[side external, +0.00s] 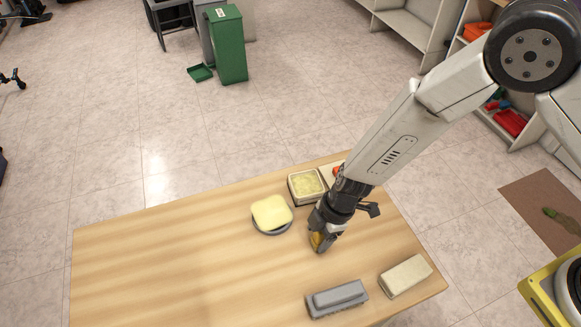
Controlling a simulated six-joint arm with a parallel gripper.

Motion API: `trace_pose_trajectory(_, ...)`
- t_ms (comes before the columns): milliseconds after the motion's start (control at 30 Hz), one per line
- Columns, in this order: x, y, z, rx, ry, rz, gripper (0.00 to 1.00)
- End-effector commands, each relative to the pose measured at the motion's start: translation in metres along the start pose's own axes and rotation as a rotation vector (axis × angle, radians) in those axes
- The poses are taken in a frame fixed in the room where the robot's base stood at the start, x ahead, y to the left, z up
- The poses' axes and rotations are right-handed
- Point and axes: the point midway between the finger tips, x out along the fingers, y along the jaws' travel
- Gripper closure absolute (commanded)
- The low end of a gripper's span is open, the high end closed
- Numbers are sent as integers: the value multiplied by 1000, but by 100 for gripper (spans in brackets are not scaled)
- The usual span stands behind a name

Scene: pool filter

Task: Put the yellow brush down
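My gripper (322,243) is low over the right part of the wooden table (160,265), pointing down. A small yellow thing, which looks like the yellow brush (316,240), shows between its fingers, close to the tabletop. The fingers and wrist hide most of it. I cannot tell from this view whether it touches the table.
Left of my gripper, a pale yellow block (272,212) rests on a round grey dish (273,231). Behind are a square container (306,187) with yellow contents and a partly hidden red item (337,170). In front lie a grey block (337,299) and a beige block (405,276). The table's left half is clear.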

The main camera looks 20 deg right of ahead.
Motion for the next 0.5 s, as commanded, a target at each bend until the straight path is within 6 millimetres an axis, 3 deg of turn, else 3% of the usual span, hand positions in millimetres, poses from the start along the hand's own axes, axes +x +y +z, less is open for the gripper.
trace_pose_trajectory(500,-10,0,-1,0,1,1,30)
